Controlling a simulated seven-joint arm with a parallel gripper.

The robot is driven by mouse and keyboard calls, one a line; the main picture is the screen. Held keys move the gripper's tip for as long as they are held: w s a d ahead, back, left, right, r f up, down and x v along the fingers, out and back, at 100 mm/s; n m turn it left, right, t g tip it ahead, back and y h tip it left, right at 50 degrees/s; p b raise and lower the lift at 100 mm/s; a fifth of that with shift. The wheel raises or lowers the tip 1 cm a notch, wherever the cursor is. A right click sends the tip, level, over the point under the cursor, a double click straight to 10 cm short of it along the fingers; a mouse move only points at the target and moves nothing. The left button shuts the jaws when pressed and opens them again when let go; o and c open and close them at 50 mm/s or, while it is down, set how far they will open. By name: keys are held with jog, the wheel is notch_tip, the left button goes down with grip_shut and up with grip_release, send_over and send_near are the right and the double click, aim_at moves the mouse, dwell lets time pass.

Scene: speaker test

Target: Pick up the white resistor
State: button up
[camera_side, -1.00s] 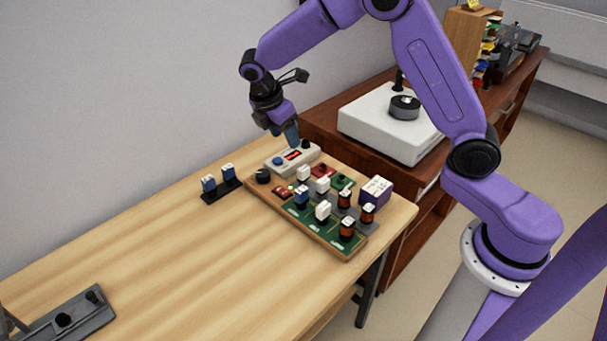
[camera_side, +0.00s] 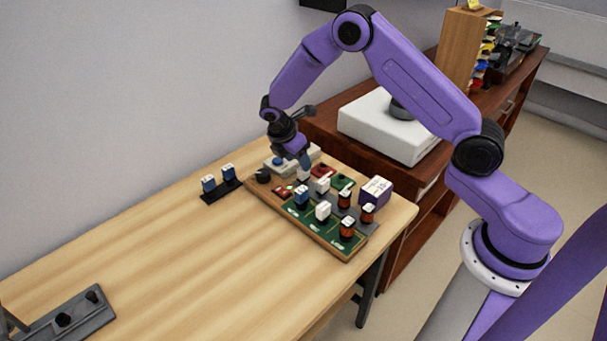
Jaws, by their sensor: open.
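Several white blocks that look like resistors stand on the wooden test board. One white block (camera_side: 303,175) is at the back of the board, partly hidden by my gripper (camera_side: 306,164). A second white block (camera_side: 322,185) stands near the middle, and a third white block (camera_side: 322,210) stands nearer the front. I cannot tell which one the task means. My gripper points down over the back of the board, open, right at or just above the back white block. Whether it touches the block is not clear.
A black holder (camera_side: 212,195) with two blue blocks stands left. The table's left middle is clear. A grey fixture (camera_side: 70,318) lies front left.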

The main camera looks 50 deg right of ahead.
aim_at(304, 176)
jog(key=shift+s+x, duration=0.2)
jog(key=shift+x, duration=2.65)
jog(key=c, duration=1)
